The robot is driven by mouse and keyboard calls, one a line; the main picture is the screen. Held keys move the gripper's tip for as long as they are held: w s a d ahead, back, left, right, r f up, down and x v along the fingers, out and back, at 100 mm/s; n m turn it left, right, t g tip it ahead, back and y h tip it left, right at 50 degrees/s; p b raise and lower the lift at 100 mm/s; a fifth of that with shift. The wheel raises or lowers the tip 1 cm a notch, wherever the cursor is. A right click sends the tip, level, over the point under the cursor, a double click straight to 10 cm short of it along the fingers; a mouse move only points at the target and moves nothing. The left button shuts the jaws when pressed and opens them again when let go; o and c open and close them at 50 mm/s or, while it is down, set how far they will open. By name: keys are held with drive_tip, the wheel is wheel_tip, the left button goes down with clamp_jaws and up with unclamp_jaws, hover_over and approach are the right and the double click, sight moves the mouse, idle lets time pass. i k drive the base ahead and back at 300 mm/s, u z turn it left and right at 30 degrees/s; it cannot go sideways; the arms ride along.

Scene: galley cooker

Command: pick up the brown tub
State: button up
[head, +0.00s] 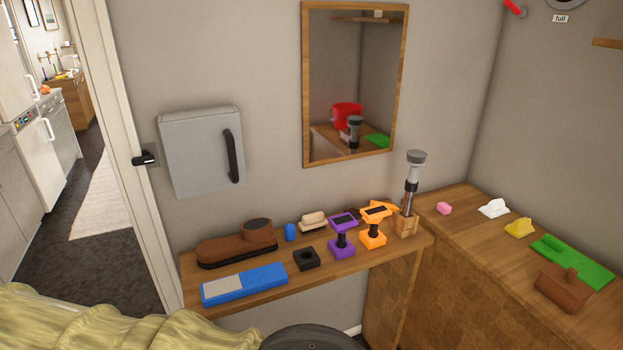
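A brown tub-like block (563,289) with a small raised knob on top sits on the wooden counter at the lower right. It stands just in front of a flat green piece (572,260) and looks upright. Whether it is hollow cannot be told. My gripper is not in view.
On the counter are a yellow piece (520,228), a white piece (494,208) and a pink block (444,208). The shelf (225,303) holds a brown shoe-shaped thing (237,243), a blue box (244,284), purple and orange stands and a tall grey-topped tool (411,185). Yellowish cloth (90,322) fills the lower left.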

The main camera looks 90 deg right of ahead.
sight(570, 305)
drive_tip(key=i, duration=2.25)
drive_tip(key=z, duration=5.05)
drive_tip(key=i, duration=1.6)
